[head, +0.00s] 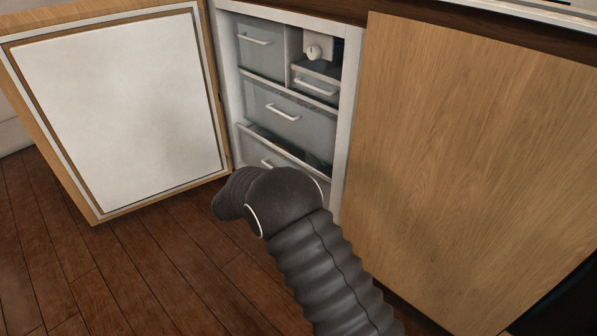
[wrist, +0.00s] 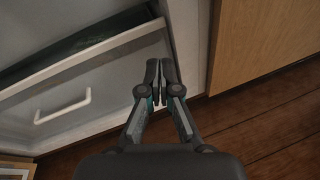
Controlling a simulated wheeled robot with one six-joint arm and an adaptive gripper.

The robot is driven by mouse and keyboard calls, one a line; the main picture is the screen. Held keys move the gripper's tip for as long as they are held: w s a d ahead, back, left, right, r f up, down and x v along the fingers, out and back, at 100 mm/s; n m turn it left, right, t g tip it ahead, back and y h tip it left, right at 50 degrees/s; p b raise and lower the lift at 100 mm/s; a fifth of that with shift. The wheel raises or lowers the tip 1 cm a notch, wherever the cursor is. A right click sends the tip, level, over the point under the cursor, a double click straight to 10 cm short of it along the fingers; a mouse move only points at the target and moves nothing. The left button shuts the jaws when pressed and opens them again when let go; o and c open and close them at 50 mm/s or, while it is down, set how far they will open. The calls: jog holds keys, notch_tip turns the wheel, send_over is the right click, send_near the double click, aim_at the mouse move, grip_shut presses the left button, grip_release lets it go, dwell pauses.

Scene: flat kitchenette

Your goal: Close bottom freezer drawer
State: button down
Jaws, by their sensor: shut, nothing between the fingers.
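The bottom freezer drawer (head: 255,157) is a grey translucent front with a white handle, low in the open freezer and partly hidden behind my arm in the head view. In the wrist view its front (wrist: 105,85) fills the left side, with its white handle (wrist: 63,107) at the lower left. A dark gap with something green shows above its top edge. My gripper (wrist: 160,62) is shut and empty, its fingertips in front of the right part of the drawer front. I cannot tell whether they touch it. The head view hides the fingers behind my arm.
The freezer door (head: 125,95) stands wide open at the left. A middle drawer (head: 285,112) and smaller upper drawers (head: 262,48) sit above. A wooden cabinet panel (head: 460,150) stands close at the right. The wooden floor (head: 150,270) in front is clear.

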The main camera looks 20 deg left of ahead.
jog(key=a+f+n+t+y, duration=0.25)
jog(key=a+n+t, duration=0.25)
jog(key=a, duration=0.5)
jog(key=d+b+x, duration=0.1)
jog(key=x, duration=1.2)
jog(key=shift+s+h, duration=0.15)
jog(key=shift+h, duration=0.2)
jog(key=shift+f, duration=0.1)
